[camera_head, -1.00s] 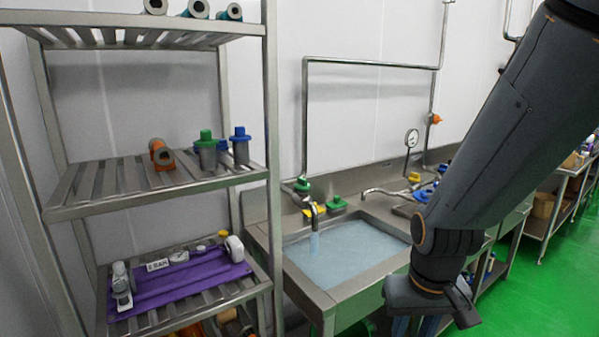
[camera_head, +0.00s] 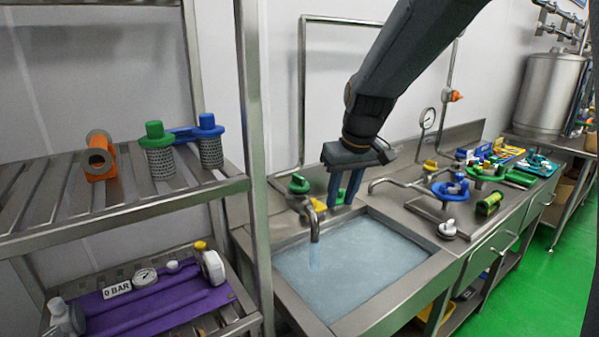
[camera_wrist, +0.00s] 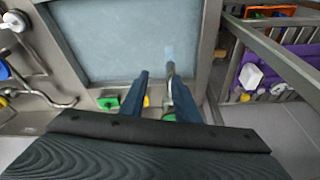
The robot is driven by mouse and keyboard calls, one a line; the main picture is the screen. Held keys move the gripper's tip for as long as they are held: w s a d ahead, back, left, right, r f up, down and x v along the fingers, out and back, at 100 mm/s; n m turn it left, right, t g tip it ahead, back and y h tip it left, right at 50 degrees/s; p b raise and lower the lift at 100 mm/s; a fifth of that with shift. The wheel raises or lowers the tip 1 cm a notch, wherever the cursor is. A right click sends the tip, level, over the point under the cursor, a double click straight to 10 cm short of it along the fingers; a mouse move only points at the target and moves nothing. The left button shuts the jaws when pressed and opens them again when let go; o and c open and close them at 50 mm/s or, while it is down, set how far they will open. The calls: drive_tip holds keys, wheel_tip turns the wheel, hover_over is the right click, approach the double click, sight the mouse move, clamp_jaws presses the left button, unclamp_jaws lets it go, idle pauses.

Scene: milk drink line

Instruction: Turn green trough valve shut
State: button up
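The green trough valve (camera_head: 299,184) is a round green handle behind the trough, at the base of the metal tap (camera_head: 315,222). Water runs from the tap into the trough (camera_head: 290,314). My gripper (camera_head: 342,204) points down with two blue fingers apart and empty, right of the valve over the trough's back edge. In the wrist view the fingers (camera_wrist: 160,77) show a gap, with the tap spout (camera_wrist: 170,72) near the right finger.
A green piece (camera_wrist: 107,102) and a yellow piece (camera_head: 318,204) lie close to the tap. A second tap (camera_head: 400,184) and a blue wheel (camera_head: 450,190) are to the right. The shelf rack's post (camera_head: 254,150) stands close on the left.

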sight(299, 176)
drive_tip(key=w+a+r+n+y, duration=0.1)
drive_tip(key=w+a+r+n, duration=0.2)
drive_tip(key=w+a+r, duration=0.55)
drive_tip(key=shift+t, duration=0.4)
drive_tip(key=p+x, duration=0.1)
drive_tip(key=x, duration=0.3)
drive_tip(key=p+x, duration=0.1)
drive_tip(key=x, duration=0.3)
drive_tip(key=shift+d, duration=0.2)
clamp_jaws()
